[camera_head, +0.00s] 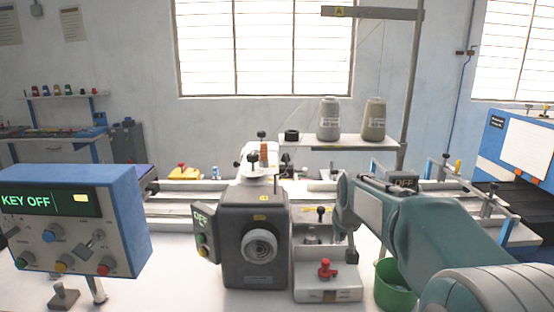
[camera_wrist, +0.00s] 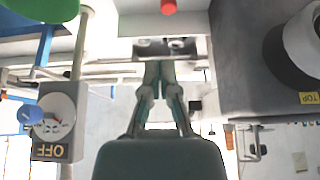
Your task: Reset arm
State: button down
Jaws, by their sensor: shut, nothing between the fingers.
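My gripper (camera_wrist: 161,68) shows in the wrist view with its two fingers close together, shut and empty. In the head view my teal arm reaches in from the lower right, and its end is near the right side of the sewing machine; the fingers are hard to make out there. The grey sewing machine (camera_head: 256,240) stands in the middle of the white table, with a round handwheel facing me and a small OFF box on its left. A light base with a red knob (camera_head: 326,268) stands beside it. Nothing is held.
A blue control box (camera_head: 75,220) reading KEY OFF stands at the left. A green bin (camera_head: 393,288) is below my arm. Two thread cones (camera_head: 328,118) stand on a shelf behind. An OFF switch box (camera_wrist: 57,122) shows in the wrist view.

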jog(key=s+r, duration=0.2)
jog(key=s, duration=0.7)
jog(key=s+r, duration=0.2)
jog(key=s, duration=0.7)
jog(key=s+f, duration=0.2)
jog(key=s, duration=0.5)
jog(key=s+f, duration=0.3)
jog(key=s, duration=0.5)
jog(key=shift+s+f, duration=0.15)
jog(key=shift+s, duration=0.15)
